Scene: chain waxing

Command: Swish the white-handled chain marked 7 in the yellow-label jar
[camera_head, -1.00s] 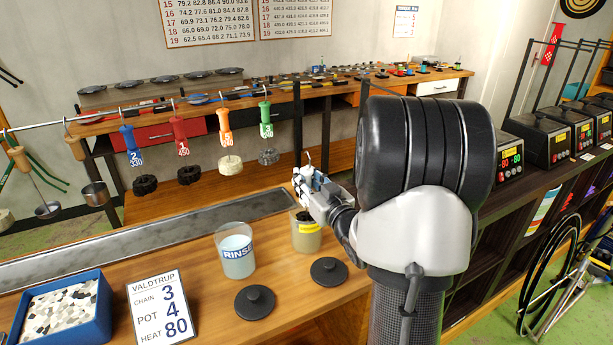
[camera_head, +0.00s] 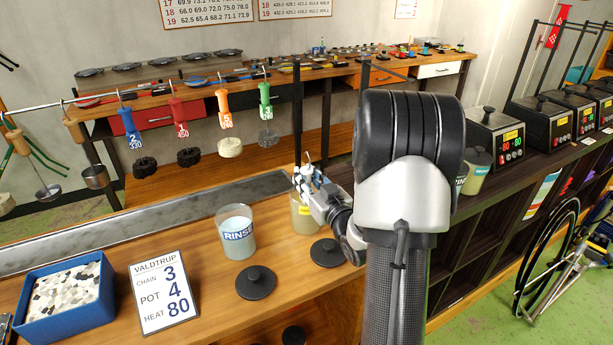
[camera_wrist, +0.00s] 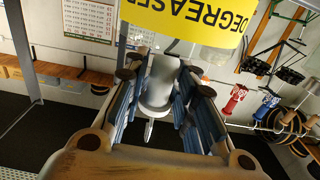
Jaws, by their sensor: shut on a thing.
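My gripper (camera_head: 318,192) is shut on a white handle (camera_wrist: 158,90), seen between its blue-padded fingers in the wrist view. The handle's hook points up in the head view. The 7 marking and the chain cannot be seen. The jar with the yellow label (camera_head: 304,211) stands on the wooden bench, partly covered by my gripper, which is at and over its rim. The jar's yellow DEGREASER label (camera_wrist: 190,18) shows upside down and close in the wrist view. I cannot tell how deep the chain hangs in the jar.
The RINSE jar (camera_head: 236,235) stands left of the yellow-label jar. Two dark lids (camera_head: 255,282) (camera_head: 328,252) lie in front. A sign (camera_head: 164,292) and a blue tray (camera_head: 65,303) are at left. Several coloured-handled chains hang from a rail behind. Heated pots (camera_head: 495,138) stand at right.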

